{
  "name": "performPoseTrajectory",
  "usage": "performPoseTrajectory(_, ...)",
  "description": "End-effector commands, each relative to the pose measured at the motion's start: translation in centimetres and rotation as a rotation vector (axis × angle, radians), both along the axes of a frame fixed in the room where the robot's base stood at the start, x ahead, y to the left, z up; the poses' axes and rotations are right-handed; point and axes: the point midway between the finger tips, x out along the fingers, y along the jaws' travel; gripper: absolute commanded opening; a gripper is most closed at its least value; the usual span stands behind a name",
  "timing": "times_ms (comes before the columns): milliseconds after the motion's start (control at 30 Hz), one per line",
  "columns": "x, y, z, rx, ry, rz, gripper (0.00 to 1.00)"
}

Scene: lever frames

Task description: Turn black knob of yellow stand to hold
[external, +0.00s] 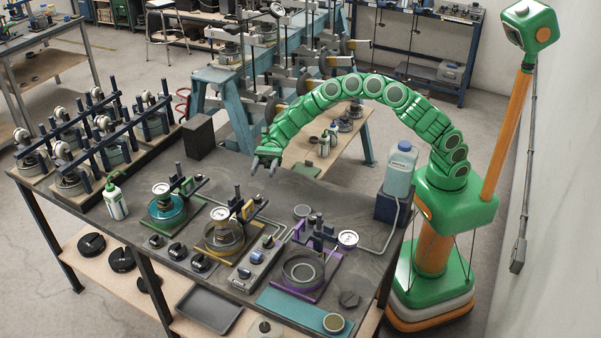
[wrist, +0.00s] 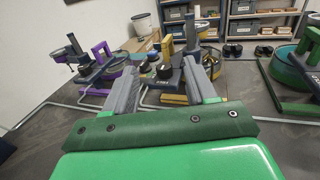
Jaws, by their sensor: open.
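The yellow stand (external: 207,247) sits on the grey bench in the external view, with a white dial gauge (external: 220,213) and a glass-like dish. A black knob (external: 200,262) on a small block stands at its front left; I cannot tell which setting it points to. My gripper (external: 267,165) is open and empty, above the back edge of the bench, apart from the stand. In the wrist view the gripper (wrist: 160,74) has its fingers wide apart, with yellow parts (wrist: 167,48) and dark round knobs (wrist: 164,72) seen beyond and between them.
A purple stand (external: 318,290) is right of the yellow one and a green stand (external: 164,224) left. A grey control box (external: 254,266) lies between yellow and purple. A blue-capped bottle (external: 400,170) stands at right. The back middle of the bench is clear.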

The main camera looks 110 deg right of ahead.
Motion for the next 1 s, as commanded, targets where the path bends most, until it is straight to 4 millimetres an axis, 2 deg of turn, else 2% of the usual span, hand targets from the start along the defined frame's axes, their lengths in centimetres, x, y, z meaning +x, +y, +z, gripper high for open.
performPoseTrajectory(33, 0.0, 0.1, -1.3, 0.000, 0.004, 0.000, 0.56)
performPoseTrajectory(100, 0.0, 0.1, -2.6, 0.000, 0.004, 0.000, 0.56)
performPoseTrajectory(233, 0.0, 0.0, -3.7, 0.000, 0.001, -0.001, 0.56)
performPoseTrajectory(367, 0.3, 0.5, -3.9, -0.001, 0.000, 0.001, 0.56)
performPoseTrajectory(800, 2.8, 5.7, -3.8, -0.002, -0.001, 0.003, 0.56)
performPoseTrajectory(1000, 3.4, 6.8, -3.8, -0.001, 0.000, 0.000, 0.56)
